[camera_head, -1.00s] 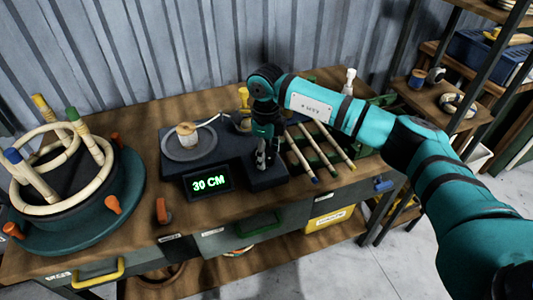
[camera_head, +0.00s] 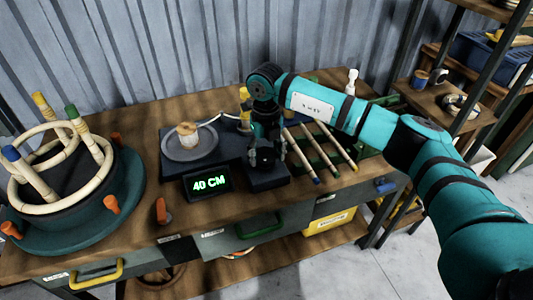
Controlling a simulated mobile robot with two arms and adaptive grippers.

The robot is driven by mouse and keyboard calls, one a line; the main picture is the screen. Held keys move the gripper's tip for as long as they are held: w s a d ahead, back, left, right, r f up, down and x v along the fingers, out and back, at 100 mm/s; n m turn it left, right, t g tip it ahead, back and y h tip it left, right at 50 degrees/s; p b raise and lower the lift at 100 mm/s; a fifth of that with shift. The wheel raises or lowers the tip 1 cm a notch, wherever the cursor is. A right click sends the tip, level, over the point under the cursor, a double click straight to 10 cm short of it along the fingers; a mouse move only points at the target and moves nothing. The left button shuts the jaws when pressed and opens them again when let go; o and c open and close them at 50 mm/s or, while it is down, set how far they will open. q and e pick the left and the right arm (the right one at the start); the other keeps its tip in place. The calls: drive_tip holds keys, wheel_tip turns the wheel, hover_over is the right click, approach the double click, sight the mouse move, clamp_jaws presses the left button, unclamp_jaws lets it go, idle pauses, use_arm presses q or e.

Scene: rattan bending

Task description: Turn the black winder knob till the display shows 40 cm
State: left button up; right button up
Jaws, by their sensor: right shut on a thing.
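The display (camera_head: 209,183) on the front of the dark winder unit (camera_head: 180,172) reads 40 CM in green. My right gripper (camera_head: 266,160) comes down from above onto the right part of the unit and is shut on the black winder knob (camera_head: 264,157). The gripper fingers hide part of the knob. A round grey plate (camera_head: 190,146) with a small cream and tan spool (camera_head: 187,134) sits on the unit's left part. My left gripper is not in view.
A teal round jig (camera_head: 80,210) with rattan rings and coloured-tip posts stands at the left. Several rattan sticks (camera_head: 325,150) lie right of the unit. An orange clip (camera_head: 161,210) is near the table's front edge. Shelves (camera_head: 450,95) stand at the right.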

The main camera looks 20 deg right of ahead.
sight(266, 156)
drive_tip(key=shift+m, duration=0.3)
drive_tip(key=o, duration=1.2)
drive_tip(key=shift+c, duration=0.2)
wheel_tip(266, 156, up, 12)
